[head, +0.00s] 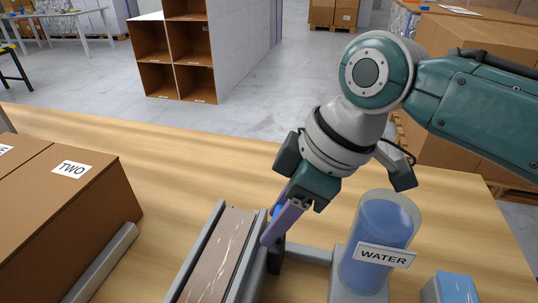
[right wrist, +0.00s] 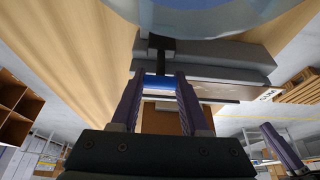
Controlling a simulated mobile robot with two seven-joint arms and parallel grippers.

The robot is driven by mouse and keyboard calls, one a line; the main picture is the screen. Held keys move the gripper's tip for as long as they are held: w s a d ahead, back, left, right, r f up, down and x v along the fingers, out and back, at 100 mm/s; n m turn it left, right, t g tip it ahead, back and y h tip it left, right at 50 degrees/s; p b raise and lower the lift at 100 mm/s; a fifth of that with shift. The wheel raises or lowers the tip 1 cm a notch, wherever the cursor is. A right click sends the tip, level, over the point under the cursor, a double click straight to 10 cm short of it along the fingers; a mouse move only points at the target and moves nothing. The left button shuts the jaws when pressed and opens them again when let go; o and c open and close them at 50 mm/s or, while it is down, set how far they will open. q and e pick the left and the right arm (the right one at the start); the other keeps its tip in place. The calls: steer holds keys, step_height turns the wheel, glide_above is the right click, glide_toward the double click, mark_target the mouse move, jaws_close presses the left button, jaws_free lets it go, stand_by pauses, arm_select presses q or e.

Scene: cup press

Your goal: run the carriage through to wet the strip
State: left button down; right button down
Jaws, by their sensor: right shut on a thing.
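The strip (head: 222,252) is a brown band with pale streaks, lying in a grey channel at the bottom centre of the head view. My right gripper (head: 273,226) is at the channel's right side, shut on the carriage's blue handle (head: 277,211). The blue handle (right wrist: 158,82) also shows between the purple fingers of my right gripper (right wrist: 160,84) in the right wrist view. The fingers hide much of the carriage. A clear cylinder of blue water (head: 384,225), labelled WATER, stands upright to the right. Purple finger shapes of my left gripper (right wrist: 283,148) show at the lower right there.
A cardboard box labelled TWO (head: 85,205) stands left of the channel, with a grey bar (head: 100,265) along its side. A grey block with a blue top (head: 452,289) is at the lower right. Wooden table (head: 165,160) is bare between the box and the channel.

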steer(key=shift+w+d+f, duration=0.1)
steer(key=shift+w+d, duration=0.05)
steer(key=c, duration=0.8)
jaws_free()
steer(key=shift+c, duration=0.2)
steer(key=o, duration=0.4)
steer(key=shift+w, duration=0.1)
steer(key=shift+o, duration=0.2)
steer(key=shift+r, duration=0.55)
steer(key=p+v, duration=0.2)
steer(key=v, duration=0.7)
steer(key=shift+d+f, duration=0.1)
steer(key=shift+d, duration=0.05)
